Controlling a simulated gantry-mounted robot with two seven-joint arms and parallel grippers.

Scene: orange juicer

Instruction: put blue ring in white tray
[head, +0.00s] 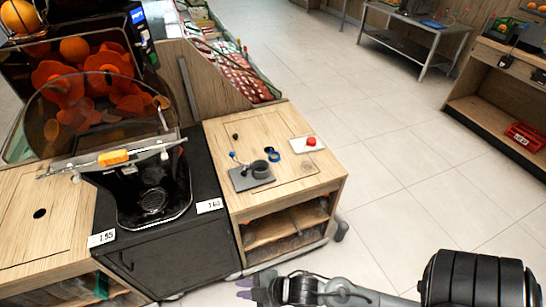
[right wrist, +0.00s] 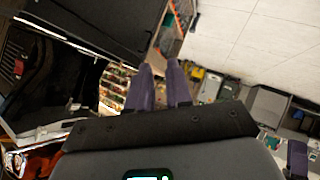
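A small blue ring (head: 273,155) lies on the wooden counter top, right of the dark cup. The white tray (head: 298,149) lies just to its right and back, with a red object (head: 311,141) on it. My right gripper (head: 244,289) is low in the head view, in front of the counter and well away from the ring. Its two purple fingers also show in the right wrist view (right wrist: 160,66); they are apart with nothing between them. The ring and tray cannot be made out in the right wrist view. My left gripper is not in view.
A dark grey plate (head: 241,182) with a dark cup (head: 260,169) sits left of the ring; a small blue-tipped item is behind it. The orange juicer (head: 110,120) stands to the left. Counter top (head: 310,183) in front of the white tray is clear.

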